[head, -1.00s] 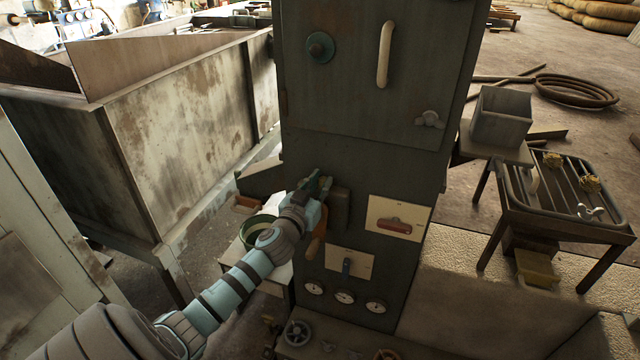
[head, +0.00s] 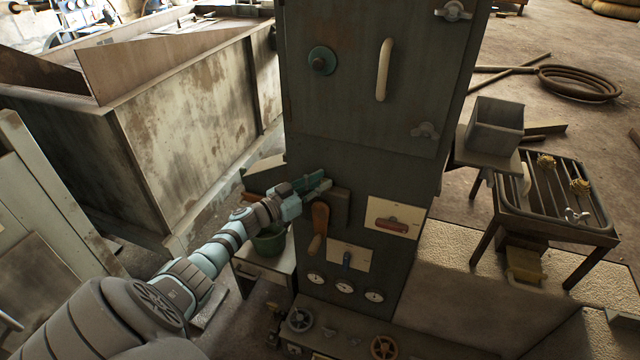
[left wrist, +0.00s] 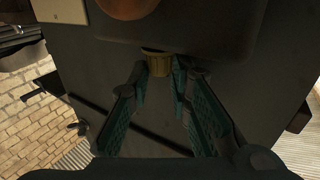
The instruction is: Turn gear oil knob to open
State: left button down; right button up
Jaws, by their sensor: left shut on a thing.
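My left gripper (head: 318,186) reaches in from the left to the front of the dark green cabinet (head: 365,165), beside a dark box (head: 338,206) on it. In the left wrist view, its teal fingers (left wrist: 160,72) close around a small ribbed yellow-brass knob (left wrist: 158,62) under the box's edge. The gripper is shut on this knob. In the head view the knob is hidden by the gripper. I cannot read any open or shut mark for it. My right gripper is not in view.
An orange-brown handle (head: 319,225) hangs just below the gripper. A panel with a red handle (head: 391,224), a small blue lever (head: 346,259) and gauges (head: 344,287) are lower on the cabinet. A green bucket (head: 270,243) stands on a small table at the left.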

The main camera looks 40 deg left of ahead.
pick_arm(q)
jog(key=shift+f, duration=0.1)
jog(key=c, duration=1.5)
grip_release()
jog(key=shift+s, duration=0.1)
jog(key=shift+o, duration=0.2)
